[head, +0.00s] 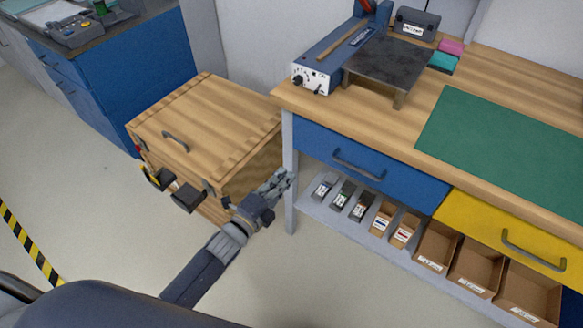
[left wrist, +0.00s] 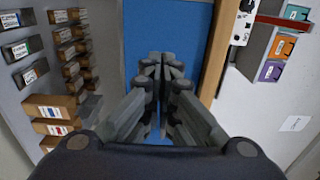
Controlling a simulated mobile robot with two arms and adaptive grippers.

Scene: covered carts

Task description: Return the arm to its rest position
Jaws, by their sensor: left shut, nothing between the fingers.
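My left gripper (head: 277,182) is in the middle of the head view, in front of the right side of the wooden covered cart (head: 215,125) and close to the near left leg of the workbench. It is shut with nothing in it. In the left wrist view its fingers (left wrist: 160,75) are together, in front of a blue surface. Whether the gripper touches the cart or the bench leg cannot be told. My right gripper is in neither view. The cart's lid is on, with a dark handle (head: 176,142) on top.
The workbench (head: 285,95) stands to the right, with a blue drawer (head: 340,160), a yellow drawer (head: 510,240) and a lower shelf of small boxes and cardboard bins (head: 437,250). A blue cabinet (head: 140,75) stands behind the cart. Floor at lower left is clear, with a striped tape line (head: 28,242).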

